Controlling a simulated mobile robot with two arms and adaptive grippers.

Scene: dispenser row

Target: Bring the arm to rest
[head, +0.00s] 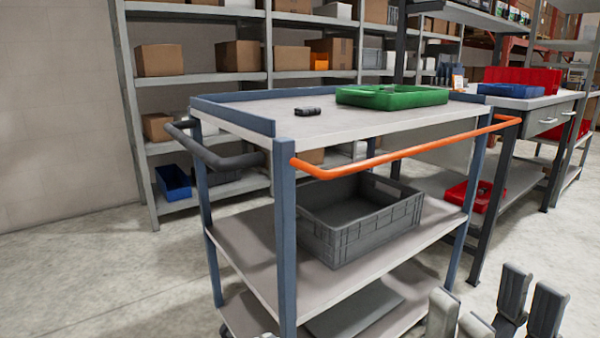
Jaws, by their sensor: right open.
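My right gripper (494,308) is at the bottom right edge of the head view, with its grey fingers pointing up and spread apart. It is open, and nothing shows between the fingers. It is in front of the right side of the cart (284,245), and I see no contact with it. The lower part of the gripper and its arm are cut off by the frame. My left gripper is not in view.
The cart has an orange handle (400,147), a green tray (392,97) and a small dark item (307,111) on top, and a grey crate (362,228) below. Shelves (205,78) and a workbench (535,100) stand behind. Floor (95,280) at left is clear.

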